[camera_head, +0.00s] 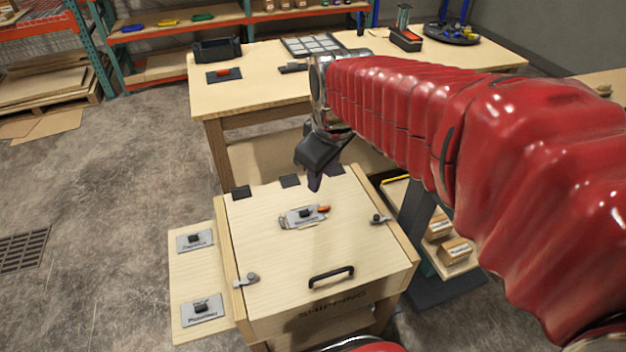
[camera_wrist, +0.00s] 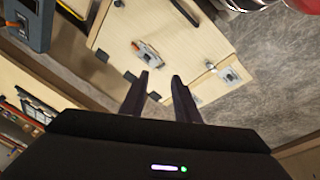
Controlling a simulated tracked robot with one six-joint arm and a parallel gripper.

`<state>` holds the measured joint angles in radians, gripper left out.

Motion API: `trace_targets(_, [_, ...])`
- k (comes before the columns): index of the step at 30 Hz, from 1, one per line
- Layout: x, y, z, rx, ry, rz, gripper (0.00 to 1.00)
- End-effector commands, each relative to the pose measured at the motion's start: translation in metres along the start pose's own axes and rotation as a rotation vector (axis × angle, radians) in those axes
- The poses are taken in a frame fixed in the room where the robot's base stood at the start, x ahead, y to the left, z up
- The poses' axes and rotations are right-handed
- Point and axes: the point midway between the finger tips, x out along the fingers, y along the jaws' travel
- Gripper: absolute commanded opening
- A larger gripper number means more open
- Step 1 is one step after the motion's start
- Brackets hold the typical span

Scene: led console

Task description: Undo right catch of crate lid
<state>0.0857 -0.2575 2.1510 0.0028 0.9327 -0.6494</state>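The shipping crate's pale wooden lid (camera_head: 275,250) lies closed in the head view. A black handle (camera_head: 331,277) is near its front edge. The right catch (camera_head: 379,220), a small metal piece with a dark knob, sits at the lid's right edge. The left catch (camera_head: 246,280) sits at the left edge. My gripper (camera_head: 315,184) hangs above the lid's back edge, left of and behind the right catch, not touching it. In the wrist view, its two dark fingers (camera_wrist: 160,82) are apart with nothing between them; the lid (camera_wrist: 175,45) lies beyond them.
A label plate with a black-and-orange switch (camera_head: 305,215) is mid-lid. A side board (camera_head: 200,265) with two plates adjoins the crate's left. A workbench (camera_head: 255,95) stands behind. A dark post and shelf with small boxes (camera_head: 455,249) stand to the right.

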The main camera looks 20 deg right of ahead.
Motion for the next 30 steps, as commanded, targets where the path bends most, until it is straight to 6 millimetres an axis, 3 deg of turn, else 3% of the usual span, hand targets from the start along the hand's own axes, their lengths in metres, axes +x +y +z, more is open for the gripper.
trace_targets(14, [0.076, 0.066, -0.043, -0.379, -0.092, -0.086, 0.29])
trace_targets(30, [0.199, 0.127, -0.061, -0.808, -0.14, -0.229, 0.29])
